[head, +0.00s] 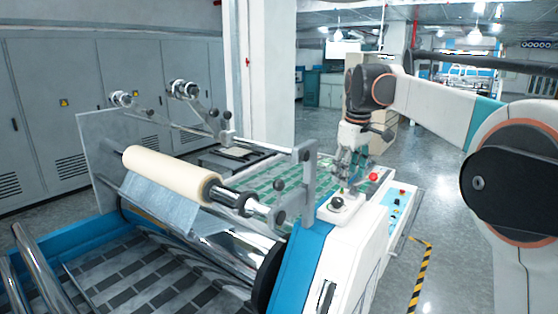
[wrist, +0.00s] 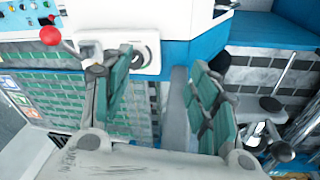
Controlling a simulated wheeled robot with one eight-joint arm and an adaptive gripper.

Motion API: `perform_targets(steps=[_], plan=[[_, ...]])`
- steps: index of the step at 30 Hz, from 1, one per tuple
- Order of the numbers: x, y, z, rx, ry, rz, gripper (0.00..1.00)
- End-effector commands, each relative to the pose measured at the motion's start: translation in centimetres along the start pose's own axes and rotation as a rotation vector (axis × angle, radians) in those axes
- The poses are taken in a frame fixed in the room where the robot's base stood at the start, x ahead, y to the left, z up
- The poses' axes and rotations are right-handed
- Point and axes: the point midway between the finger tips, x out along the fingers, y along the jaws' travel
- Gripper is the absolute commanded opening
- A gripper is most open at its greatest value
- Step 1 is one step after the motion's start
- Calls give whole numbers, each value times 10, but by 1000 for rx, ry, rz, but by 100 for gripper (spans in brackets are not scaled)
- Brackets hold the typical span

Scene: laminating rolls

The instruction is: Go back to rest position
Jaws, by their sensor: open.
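My gripper (head: 350,172) hangs pointing down over the near right corner of the laminating machine (head: 345,245), beside its white side housing. In the wrist view my gripper (wrist: 160,68) is open, its two teal-padded fingers apart with nothing held between them. A red ball knob (head: 373,177) on a lever sits just right of the gripper. In the wrist view the red knob (wrist: 50,36) is at the upper left, and the left finger overlaps the lever's base. I cannot tell whether they touch. My arm reaches in from the right, bent at the elbow.
A cream roll (head: 170,174) lies on a bar across the machine, with a metal bracket (head: 308,165) near the gripper. A control panel (head: 397,205) is to the right. A white pillar (head: 262,80) and grey cabinets (head: 50,110) stand behind. The floor (head: 445,215) at right is open.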

Motion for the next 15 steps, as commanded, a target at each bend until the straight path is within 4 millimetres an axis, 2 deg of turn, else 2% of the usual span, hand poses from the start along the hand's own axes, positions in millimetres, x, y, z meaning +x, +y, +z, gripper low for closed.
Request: perform_targets(steps=[1,8,15], plan=[[5,-10,13,24,13,10,55],[16,-53,66,147,79,55,55],[44,-104,128,275,154,94,55]])
